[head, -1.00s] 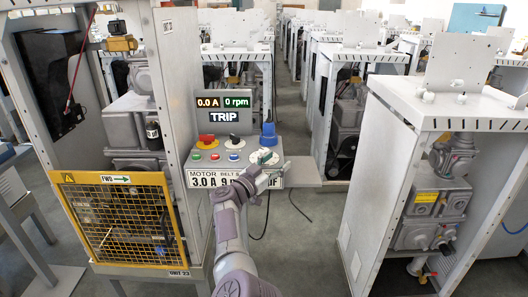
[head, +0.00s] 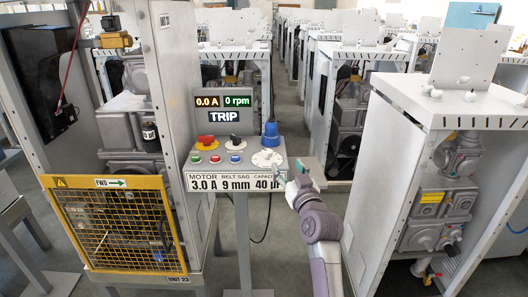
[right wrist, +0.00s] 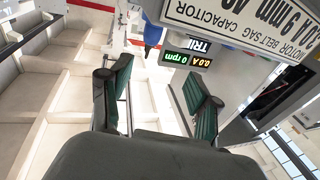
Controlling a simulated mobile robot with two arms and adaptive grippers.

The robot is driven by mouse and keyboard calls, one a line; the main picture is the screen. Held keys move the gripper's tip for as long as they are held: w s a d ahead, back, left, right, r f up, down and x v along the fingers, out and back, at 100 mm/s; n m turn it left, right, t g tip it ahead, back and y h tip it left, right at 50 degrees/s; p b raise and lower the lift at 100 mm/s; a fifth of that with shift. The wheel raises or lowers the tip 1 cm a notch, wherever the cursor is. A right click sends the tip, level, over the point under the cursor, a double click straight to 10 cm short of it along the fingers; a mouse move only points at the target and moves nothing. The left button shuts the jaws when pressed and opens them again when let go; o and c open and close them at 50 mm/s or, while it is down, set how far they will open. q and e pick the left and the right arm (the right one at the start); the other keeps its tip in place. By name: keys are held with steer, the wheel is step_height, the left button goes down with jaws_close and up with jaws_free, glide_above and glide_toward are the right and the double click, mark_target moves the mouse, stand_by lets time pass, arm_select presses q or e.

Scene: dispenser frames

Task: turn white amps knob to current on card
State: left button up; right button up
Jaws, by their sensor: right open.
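The white knob (head: 267,158) sits on its pale dial at the right of the grey control panel; its pointer setting is too small to read. The card (head: 235,182) on the panel's front reads motor 3.0 A, belt sag 9 mm and capacitor 40 µF; it also shows upside down in the right wrist view (right wrist: 250,28). My right gripper (head: 307,172) is to the right of the knob, apart from it and empty. In the right wrist view its two green-padded fingers (right wrist: 158,98) stand wide apart. My left gripper is out of view.
The display (head: 222,108) reads 0.0 A, 0 rpm and TRIP. A red-and-yellow button (head: 206,141), a black knob (head: 235,142) and a blue plug (head: 270,135) crowd the panel.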

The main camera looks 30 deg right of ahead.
mark_target(267, 151)
steer(key=shift+n+g+y, duration=0.3)
steer(key=shift+n+y, duration=0.1)
steer(key=shift+y, duration=0.4)
steer(key=x, duration=0.4)
steer(key=a+p+x, duration=0.1)
steer(key=x, duration=0.3)
steer(key=f+x, duration=0.1)
steer(key=x, duration=0.3)
steer(key=shift+w+a, duration=0.15)
steer(key=shift+a, duration=0.25)
steer(key=shift+r, duration=0.1)
steer(key=shift+c, duration=0.2)
steer(key=c, duration=1.1)
steer(key=shift+r+m+h+p, duration=0.35)
steer(key=shift+h+p, duration=0.25)
steer(key=shift+p, duration=0.65)
steer(key=shift+c, duration=0.2)
steer(key=shift+f+m+g+h+p, duration=0.2)
steer(key=shift+m+g+h+p, duration=0.15)
steer(key=shift+h+p, duration=0.2)
steer(key=shift+f, duration=0.15)
